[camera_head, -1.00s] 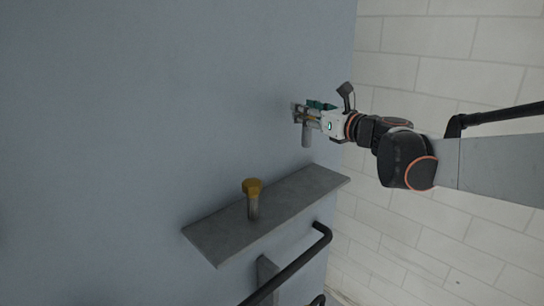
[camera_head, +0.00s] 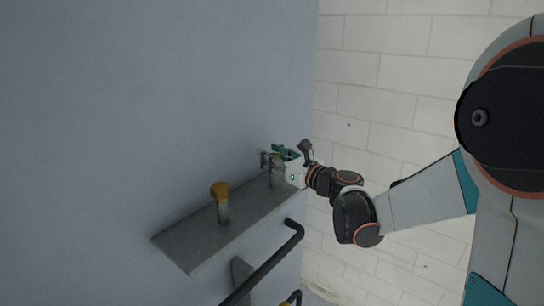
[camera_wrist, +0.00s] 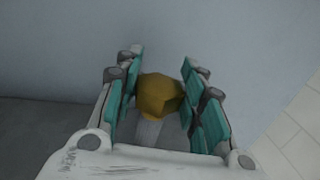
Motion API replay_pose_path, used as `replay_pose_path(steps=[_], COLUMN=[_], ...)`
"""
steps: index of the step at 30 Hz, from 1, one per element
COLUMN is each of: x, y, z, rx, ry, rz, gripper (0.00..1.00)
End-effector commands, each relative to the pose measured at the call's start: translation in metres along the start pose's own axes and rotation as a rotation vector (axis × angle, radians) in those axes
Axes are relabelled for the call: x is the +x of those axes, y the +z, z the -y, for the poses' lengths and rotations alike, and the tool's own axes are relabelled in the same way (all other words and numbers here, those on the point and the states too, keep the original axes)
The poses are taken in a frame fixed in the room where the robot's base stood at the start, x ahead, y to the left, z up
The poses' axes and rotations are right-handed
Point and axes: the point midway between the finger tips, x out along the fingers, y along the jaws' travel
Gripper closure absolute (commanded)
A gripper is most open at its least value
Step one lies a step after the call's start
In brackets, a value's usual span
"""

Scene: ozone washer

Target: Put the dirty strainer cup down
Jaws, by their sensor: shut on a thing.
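The strainer cup (camera_wrist: 158,93) is between my gripper's teal finger pads in the wrist view, with its brown-yellow faceted head up and a grey stem below. In the head view my gripper (camera_head: 268,159) is shut on it and comes in from the right. The cup's grey stem (camera_head: 273,179) hangs below the fingers, upright, over the right part of a grey shelf (camera_head: 184,243). I cannot tell whether its lower end touches the shelf. Its head is mostly hidden by the fingers there.
A second cup (camera_head: 221,202) with a yellow-brown head stands on the shelf, left of my gripper. A blue-grey panel (camera_head: 120,120) rises behind the shelf. A black bent rail (camera_head: 262,272) runs below it. The shelf between the second cup and my gripper is clear.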

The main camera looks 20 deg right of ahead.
Motion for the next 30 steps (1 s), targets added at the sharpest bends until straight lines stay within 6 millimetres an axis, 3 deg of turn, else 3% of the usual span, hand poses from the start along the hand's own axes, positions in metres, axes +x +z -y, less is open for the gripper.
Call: replay_pose_path(steps=[9,10,12,25,30], x=[0.0,0.0,0.0,0.0,-0.025], y=[-0.004,-0.003,-0.002,0.002,-0.001], z=[0.0,0.0,0.0,0.0,0.001], rx=[0.0,0.0,0.0,0.0,0.0], ry=[0.0,0.0,0.0,0.0,-0.003], rz=[0.0,0.0,0.0,0.0,0.0], gripper=[0.89,0.57,0.41,0.41,0.41])
